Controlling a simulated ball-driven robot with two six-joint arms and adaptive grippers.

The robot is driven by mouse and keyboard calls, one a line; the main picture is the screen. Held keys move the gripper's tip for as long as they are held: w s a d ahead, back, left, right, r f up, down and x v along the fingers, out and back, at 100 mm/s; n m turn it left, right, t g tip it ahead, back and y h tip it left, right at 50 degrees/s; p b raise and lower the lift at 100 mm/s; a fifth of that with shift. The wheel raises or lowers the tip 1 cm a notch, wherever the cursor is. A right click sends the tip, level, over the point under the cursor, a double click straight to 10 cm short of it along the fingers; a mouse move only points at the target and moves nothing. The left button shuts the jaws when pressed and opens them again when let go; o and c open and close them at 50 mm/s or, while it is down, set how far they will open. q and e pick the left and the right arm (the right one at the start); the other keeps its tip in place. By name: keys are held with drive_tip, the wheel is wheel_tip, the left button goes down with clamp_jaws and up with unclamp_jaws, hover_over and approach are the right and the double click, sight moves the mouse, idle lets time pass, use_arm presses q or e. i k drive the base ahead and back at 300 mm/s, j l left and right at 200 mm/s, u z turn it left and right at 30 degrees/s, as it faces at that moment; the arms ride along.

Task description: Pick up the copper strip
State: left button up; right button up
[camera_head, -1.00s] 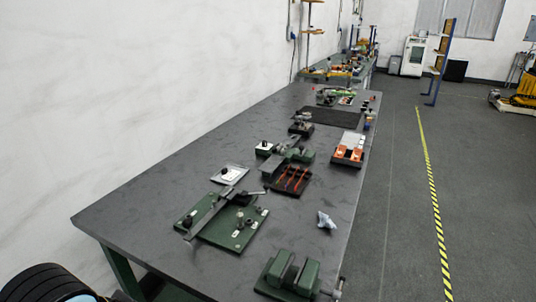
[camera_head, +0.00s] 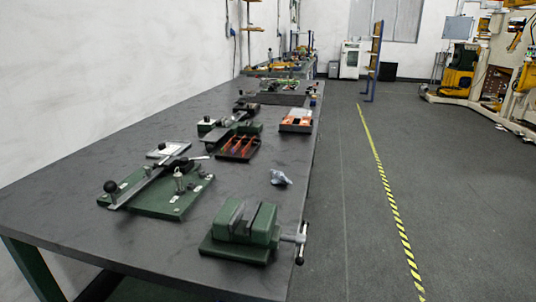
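I cannot make out a copper strip for certain. A dark tray (camera_head: 251,157) near the middle of the bench holds several orange-red pieces (camera_head: 238,147), too small to identify. Farther back, a box (camera_head: 297,115) holds orange and white items. Neither of my grippers shows in the head view.
The dark bench (camera_head: 60,185) runs away along the white wall. A green vise (camera_head: 246,230) stands at its near right, with a green lever-tool plate (camera_head: 160,195) to the left and a crumpled grey-blue item (camera_head: 280,177) behind. Open floor with a yellow-black line (camera_head: 385,200) lies to the right.

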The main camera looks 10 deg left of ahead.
sight(229, 143)
drive_tip(key=i+l, duration=0.25)
drive_tip(key=i+l+u, duration=0.1)
drive_tip(key=i+l, duration=0.15)
drive_tip(key=l, duration=0.2)
drive_tip(key=i+l, duration=0.2)
drive_tip(key=l, duration=0.15)
drive_tip(key=i+l+u, duration=0.1)
drive_tip(key=i+l, duration=0.15)
drive_tip(key=l, duration=0.15)
drive_tip(key=u, duration=1.15)
